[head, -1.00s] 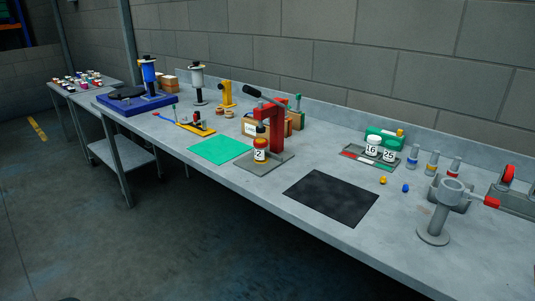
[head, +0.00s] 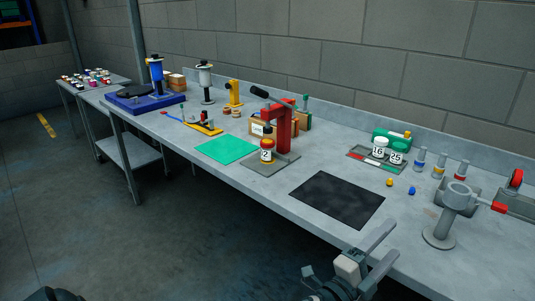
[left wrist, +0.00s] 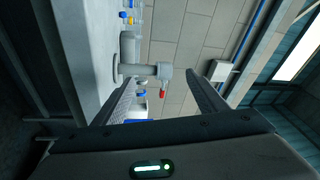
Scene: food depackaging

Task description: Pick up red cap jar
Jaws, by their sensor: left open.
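A jar labelled 2 (head: 267,152) stands upright at the red press (head: 284,130); red and yellow parts show on it, but its cap colour is hard to make out. Several small jars (head: 86,76), some with reddish caps, stand on the far left table, too small to tell apart. My left gripper (head: 393,240) is open and empty at the front edge of the bench, right of centre and well away from these jars. In the left wrist view its open fingers (left wrist: 160,78) have no object between them. My right gripper is not in view.
A grey post fixture with a red handle (head: 458,196) stands near my left gripper. A black mat (head: 337,200) and a green mat (head: 226,150) lie clear.

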